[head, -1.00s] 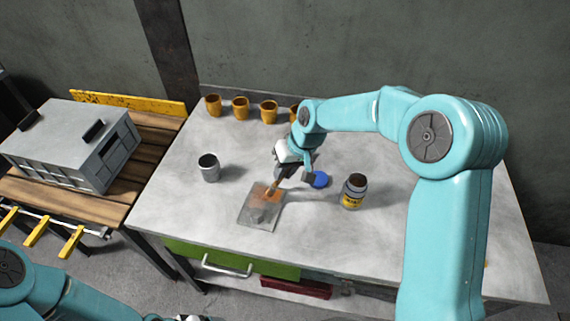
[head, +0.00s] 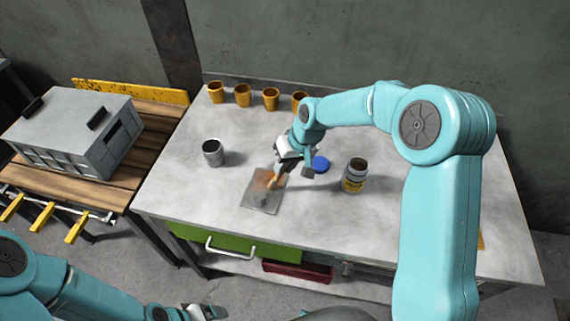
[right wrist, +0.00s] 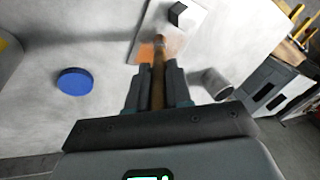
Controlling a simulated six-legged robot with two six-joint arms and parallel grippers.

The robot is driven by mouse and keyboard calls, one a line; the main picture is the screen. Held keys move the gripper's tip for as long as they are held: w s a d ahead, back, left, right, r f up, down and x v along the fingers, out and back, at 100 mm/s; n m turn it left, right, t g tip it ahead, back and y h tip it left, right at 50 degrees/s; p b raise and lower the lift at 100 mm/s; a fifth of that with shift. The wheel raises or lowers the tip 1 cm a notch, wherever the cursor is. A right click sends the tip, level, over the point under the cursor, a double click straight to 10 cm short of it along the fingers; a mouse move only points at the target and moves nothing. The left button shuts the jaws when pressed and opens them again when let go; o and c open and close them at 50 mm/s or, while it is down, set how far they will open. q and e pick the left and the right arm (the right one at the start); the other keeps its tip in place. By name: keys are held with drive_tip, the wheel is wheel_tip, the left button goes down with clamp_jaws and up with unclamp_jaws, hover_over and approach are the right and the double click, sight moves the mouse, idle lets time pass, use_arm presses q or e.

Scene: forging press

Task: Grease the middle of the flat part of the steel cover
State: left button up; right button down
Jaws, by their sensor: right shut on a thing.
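The steel cover (head: 250,198) lies flat on the workbench, a thin grey plate with a raised handle at its near end. The handle shows dark in the right wrist view (right wrist: 176,13). An orange-brown patch (head: 262,179) covers part of the plate's far end. My right gripper (head: 281,171) is shut on a brush (right wrist: 158,82) with a brown wooden handle. The brush points down over the plate, its tip beside the orange patch; I cannot tell whether it touches. My left gripper (head: 204,311) is low at the bottom edge, its fingers unclear.
An open jar with a yellow label (head: 355,176) stands right of the cover. A blue lid (head: 320,164) lies behind it. A grey cup (head: 213,153) stands to the left, and several orange cups (head: 242,96) line the back. A grey metal box (head: 72,125) sits on the wooden table.

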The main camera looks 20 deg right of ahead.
drive_tip(key=shift+d, duration=0.1)
drive_tip(key=shift+f+b, duration=0.45)
drive_tip(key=shift+f, duration=0.05)
idle(0.4)
drive_tip(key=shift+s, duration=0.1)
